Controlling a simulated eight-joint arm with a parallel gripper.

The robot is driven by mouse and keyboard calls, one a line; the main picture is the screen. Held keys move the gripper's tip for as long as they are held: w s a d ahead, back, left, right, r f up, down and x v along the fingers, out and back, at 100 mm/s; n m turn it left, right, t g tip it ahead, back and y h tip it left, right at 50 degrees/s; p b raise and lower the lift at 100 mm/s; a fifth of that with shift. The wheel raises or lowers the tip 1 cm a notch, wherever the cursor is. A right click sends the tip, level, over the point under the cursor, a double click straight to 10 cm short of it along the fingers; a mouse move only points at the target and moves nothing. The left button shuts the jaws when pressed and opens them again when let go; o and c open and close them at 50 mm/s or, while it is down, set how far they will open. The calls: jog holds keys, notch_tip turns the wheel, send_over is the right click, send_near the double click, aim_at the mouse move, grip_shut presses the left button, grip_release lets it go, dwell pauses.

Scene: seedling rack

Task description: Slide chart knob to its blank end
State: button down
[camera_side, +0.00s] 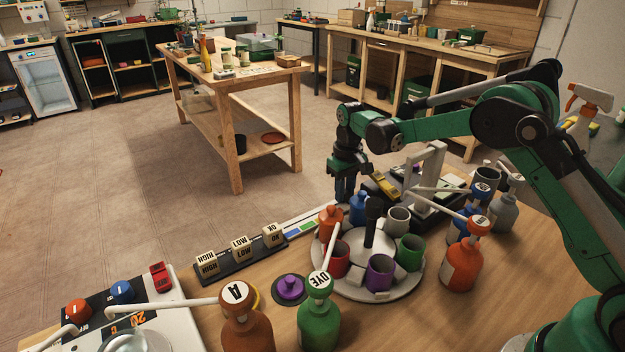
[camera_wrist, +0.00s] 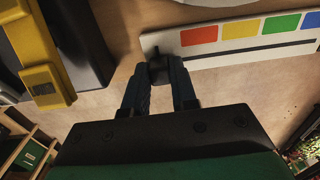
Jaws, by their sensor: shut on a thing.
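The chart (camera_wrist: 240,50) is a white strip with red, yellow, green and blue squares and a dark slot line along it. It crosses the upper right of the wrist view. The chart knob (camera_wrist: 158,72) is a small dark block at the strip's left end there, beside the red square. My gripper (camera_wrist: 160,82) is shut on the knob, one finger on each side. In the side view my gripper (camera_side: 346,188) reaches down at the far end of the chart (camera_side: 302,228), where blue and green squares show. The knob and that end of the chart are hidden there.
A round tray (camera_side: 330,283) with coloured cups stands close in front of my gripper. A dark stand with a yellow piece (camera_side: 383,183) is just right of it. A rack of lettered blocks (camera_side: 240,262) lies left of the chart. Spouted bottles (camera_side: 318,318) stand in front.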

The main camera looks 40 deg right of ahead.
aim_at(346, 191)
jog(key=c, duration=0.7)
grip_release()
jog(key=shift+d, duration=0.15)
jog(key=shift+r, duration=2.85)
jog(key=shift+r, duration=0.15)
jog(key=s+a+r+t, duration=0.3)
jog(key=s+r+t, duration=0.1)
jog(key=s+r, duration=0.5)
jog(key=s+t, duration=0.1)
jog(key=s, duration=0.2)
jog(key=s+a+f+t, duration=0.1)
jog(key=s, duration=0.2)
jog(key=s+a+f+t, duration=0.1)
jog(key=s, duration=0.2)
jog(key=shift+s+a+f, duration=0.2)
jog(key=shift+s+a, duration=0.05)
jog(key=shift+s, duration=0.1)
